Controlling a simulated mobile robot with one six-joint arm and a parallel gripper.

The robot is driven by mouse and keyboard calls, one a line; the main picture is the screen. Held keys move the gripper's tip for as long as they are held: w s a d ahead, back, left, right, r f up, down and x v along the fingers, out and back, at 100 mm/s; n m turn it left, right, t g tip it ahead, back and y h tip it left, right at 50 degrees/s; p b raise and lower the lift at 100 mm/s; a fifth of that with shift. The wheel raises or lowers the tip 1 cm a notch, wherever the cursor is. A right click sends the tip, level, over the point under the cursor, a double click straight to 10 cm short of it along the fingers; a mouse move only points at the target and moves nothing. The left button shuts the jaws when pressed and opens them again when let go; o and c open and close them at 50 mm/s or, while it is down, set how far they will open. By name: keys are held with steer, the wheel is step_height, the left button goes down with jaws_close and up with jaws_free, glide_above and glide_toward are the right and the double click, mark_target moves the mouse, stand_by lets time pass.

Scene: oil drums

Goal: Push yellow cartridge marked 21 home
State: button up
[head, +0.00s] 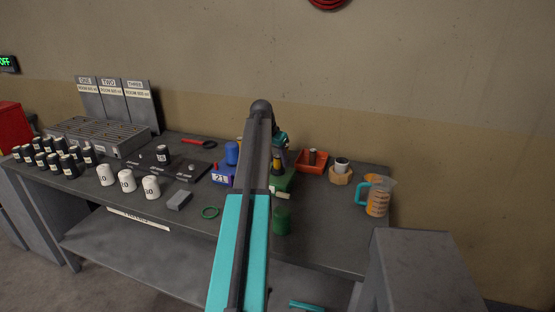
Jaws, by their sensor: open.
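My arm runs up the middle of the head view and hides much of the work area. My gripper (281,146) is beyond it, partly hidden, at the back of the bench; it is open. Just below it a small dark and yellow piece (277,167) stands over a green block (284,182); I cannot tell whether this is the yellow cartridge or whether the gripper touches it. A blue block (221,177) left of the arm carries a white label reading 21. A blue cylinder (232,152) stands at it. No yellow cartridge with a readable 21 shows.
White-bodied jars (127,181) and several black ones (68,166) stand left on the bench (325,240). A red tray (312,162), wooden holder (340,175) and orange jug (377,198) stand right.

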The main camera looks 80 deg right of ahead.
steer(key=shift+r, duration=0.1)
steer(key=b+v, duration=0.2)
steer(key=v, duration=1.1)
steer(key=shift+a+r+b, duration=0.2)
steer(key=shift+r+b, duration=0.1)
steer(key=shift+b, duration=0.1)
